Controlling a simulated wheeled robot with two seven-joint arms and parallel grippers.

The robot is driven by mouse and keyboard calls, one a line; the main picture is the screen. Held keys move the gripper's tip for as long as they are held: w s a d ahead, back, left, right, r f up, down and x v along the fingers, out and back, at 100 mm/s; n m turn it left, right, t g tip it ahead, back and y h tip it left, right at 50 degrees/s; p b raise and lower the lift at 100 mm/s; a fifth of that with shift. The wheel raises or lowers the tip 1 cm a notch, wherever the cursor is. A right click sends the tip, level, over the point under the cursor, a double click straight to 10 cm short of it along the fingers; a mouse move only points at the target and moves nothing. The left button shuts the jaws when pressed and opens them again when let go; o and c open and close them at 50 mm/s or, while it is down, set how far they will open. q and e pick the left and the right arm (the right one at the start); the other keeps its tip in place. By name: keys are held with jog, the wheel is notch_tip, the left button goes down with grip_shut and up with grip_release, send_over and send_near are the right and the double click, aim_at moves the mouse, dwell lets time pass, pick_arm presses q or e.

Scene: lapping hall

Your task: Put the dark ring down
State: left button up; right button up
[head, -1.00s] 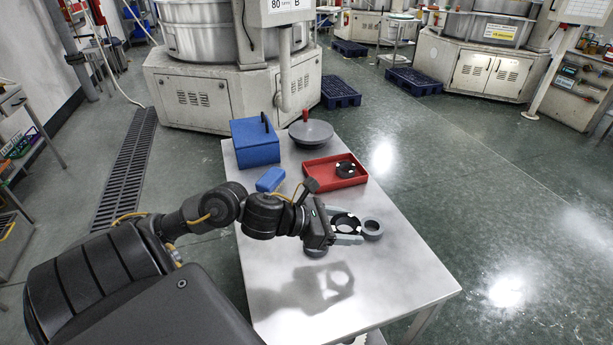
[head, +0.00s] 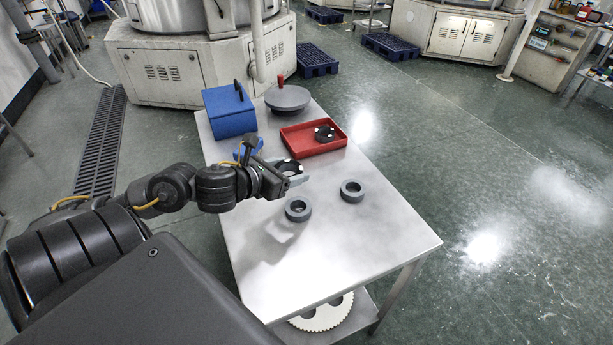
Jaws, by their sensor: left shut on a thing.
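My left gripper (head: 296,173) is shut on a dark ring (head: 288,166) with white marks. It holds the ring over the metal table (head: 375,232), short of the red tray; the shadow below suggests the ring is off the surface. The fingers and wrist hide part of the ring. Another dark piece (head: 324,133) with white marks lies in the red tray (head: 307,151). My right gripper is not in view.
Two grey rings (head: 298,209) (head: 352,190) lie on the table near the gripper. A blue box (head: 230,112), a grey disc (head: 287,98) with a red handle and a partly hidden blue block (head: 242,151) stand farther back. The front right tabletop is clear.

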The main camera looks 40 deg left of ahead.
pick_arm(q)
jog(key=w, duration=0.1)
jog(key=w+f, duration=0.1)
jog(key=w, duration=0.2)
jog(key=shift+a+f, duration=0.2)
jog(key=shift+a, duration=0.2)
send_over(310, 182)
jog(key=f, duration=0.6)
jog(key=shift+s+d+f, duration=0.15)
jog(key=shift+s+f, duration=0.15)
jog(key=shift+f, duration=0.05)
jog(key=shift+w+f, duration=0.25)
jog(key=shift+f, duration=0.05)
notch_tip(310, 182, down, 3)
jog(key=shift+w+f+p, duration=0.1)
jog(key=shift+w+p, duration=0.05)
jog(key=shift+p, duration=0.15)
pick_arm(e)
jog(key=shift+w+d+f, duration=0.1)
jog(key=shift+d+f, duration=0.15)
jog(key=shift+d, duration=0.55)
pick_arm(q)
jog(key=shift+f, duration=0.1)
